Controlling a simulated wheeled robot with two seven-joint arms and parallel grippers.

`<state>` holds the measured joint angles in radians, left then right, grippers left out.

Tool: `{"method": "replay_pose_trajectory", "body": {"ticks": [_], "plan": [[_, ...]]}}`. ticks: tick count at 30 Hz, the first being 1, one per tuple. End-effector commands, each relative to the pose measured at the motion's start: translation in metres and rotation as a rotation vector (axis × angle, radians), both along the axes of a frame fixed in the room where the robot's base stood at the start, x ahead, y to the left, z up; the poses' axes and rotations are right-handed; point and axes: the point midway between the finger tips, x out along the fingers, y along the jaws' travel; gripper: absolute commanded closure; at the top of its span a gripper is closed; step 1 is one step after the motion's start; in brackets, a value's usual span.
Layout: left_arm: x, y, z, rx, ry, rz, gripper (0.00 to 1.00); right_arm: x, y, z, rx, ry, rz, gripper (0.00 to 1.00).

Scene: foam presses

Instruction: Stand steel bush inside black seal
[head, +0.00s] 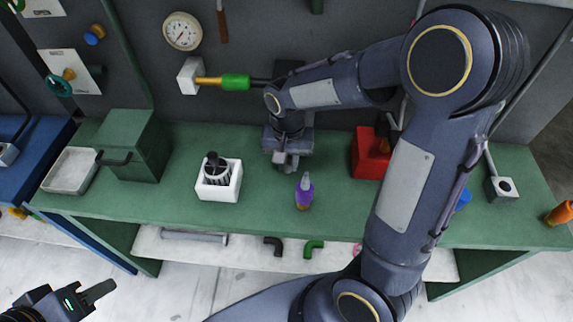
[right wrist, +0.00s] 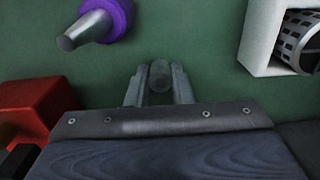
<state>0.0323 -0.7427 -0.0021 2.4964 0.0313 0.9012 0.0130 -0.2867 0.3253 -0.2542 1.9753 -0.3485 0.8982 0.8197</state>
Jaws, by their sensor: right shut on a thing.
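My right gripper (head: 286,166) points down close over the green bench, between the white box and the purple bottle. In the right wrist view, its fingers (right wrist: 159,88) are shut on a short grey round piece, which looks like the steel bush (right wrist: 160,76). I cannot tell whether the bush touches the bench. I cannot make out the black seal in either view; the gripper may hide it. My left gripper (head: 98,291) is at the lower left, away from the bench; its jaw gap does not show clearly.
A white box (head: 232,190) holding a perforated dark basket (right wrist: 300,38) stands left of my right gripper. A purple bottle (head: 304,193) stands close on its right, with a red bin (head: 367,160) beyond. A green cabinet (head: 135,150) and a tray (head: 70,172) stand left.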

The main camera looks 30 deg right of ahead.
Motion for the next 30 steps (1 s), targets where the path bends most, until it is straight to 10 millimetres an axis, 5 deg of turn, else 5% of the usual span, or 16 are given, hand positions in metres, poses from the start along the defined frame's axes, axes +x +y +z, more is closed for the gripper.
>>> {"method": "replay_pose_trajectory", "body": {"ticks": [15,23,24,30], "plan": [[0.0,0.0,0.005,0.0,0.0,0.0,0.64,0.025,-0.01,-0.058,0.0,0.004,0.0,1.0],[0.0,0.0,0.004,0.0,0.0,0.0,0.64,0.025,-0.01,-0.063,0.001,-0.001,0.0,1.0],[0.0,0.0,0.004,0.0,0.0,0.0,0.64,0.025,-0.01,-0.063,0.001,-0.001,0.0,0.77],[0.0,0.0,0.004,0.0,0.0,0.0,0.64,0.025,-0.01,-0.063,0.001,-0.001,0.0,0.57]]}}
